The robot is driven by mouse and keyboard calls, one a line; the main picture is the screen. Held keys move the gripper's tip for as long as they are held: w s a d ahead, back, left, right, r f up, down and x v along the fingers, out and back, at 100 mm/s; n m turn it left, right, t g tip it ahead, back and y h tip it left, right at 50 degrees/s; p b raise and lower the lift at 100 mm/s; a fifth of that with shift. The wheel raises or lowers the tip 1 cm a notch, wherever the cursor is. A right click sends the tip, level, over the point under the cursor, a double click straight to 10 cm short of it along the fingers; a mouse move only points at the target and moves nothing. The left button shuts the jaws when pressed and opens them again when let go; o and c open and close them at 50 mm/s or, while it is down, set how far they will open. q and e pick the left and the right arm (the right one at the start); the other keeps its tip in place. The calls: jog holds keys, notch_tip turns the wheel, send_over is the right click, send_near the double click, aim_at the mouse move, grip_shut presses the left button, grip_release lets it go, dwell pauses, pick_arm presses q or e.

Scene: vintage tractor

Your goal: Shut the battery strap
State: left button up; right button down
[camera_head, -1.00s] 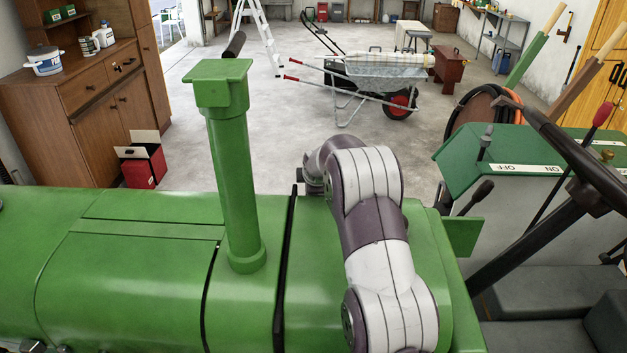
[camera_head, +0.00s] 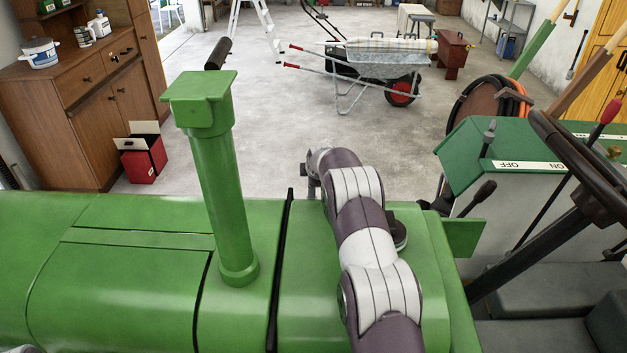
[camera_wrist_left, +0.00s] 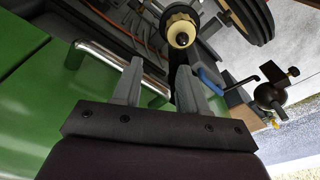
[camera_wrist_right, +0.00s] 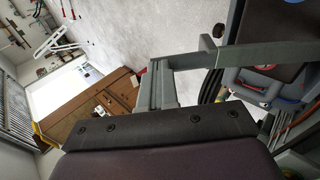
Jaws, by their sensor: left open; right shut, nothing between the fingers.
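In the right wrist view, my right gripper (camera_wrist_right: 156,74) is shut and empty. A grey angular bar (camera_wrist_right: 205,58) runs just beside and behind its fingertips, possibly the battery strap; I cannot tell whether they touch. A dark box-like part with a red handle (camera_wrist_right: 252,86) lies to the right, and I cannot tell if it is the battery. In the left wrist view, my left gripper (camera_wrist_left: 157,72) is open and empty, near a chrome bar (camera_wrist_left: 115,62) on the green tractor side. In the head view, my right arm reaches over the hood, its gripper hidden.
The green hood (camera_head: 130,270) and upright exhaust stack (camera_head: 220,190) stand left of my right arm. The steering wheel (camera_head: 580,150) and a green control panel (camera_head: 520,150) are on the right. A blue handle (camera_wrist_left: 208,80) is near my left fingers. A wheelbarrow (camera_head: 375,75) stands beyond.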

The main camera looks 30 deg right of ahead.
jog(key=shift+b+x, duration=0.45)
jog(key=shift+x, duration=0.6)
jog(key=shift+w+d+f, duration=0.15)
jog(key=shift+w+d, duration=0.05)
jog(key=shift+s+a, duration=0.1)
jog(key=shift+a, duration=0.05)
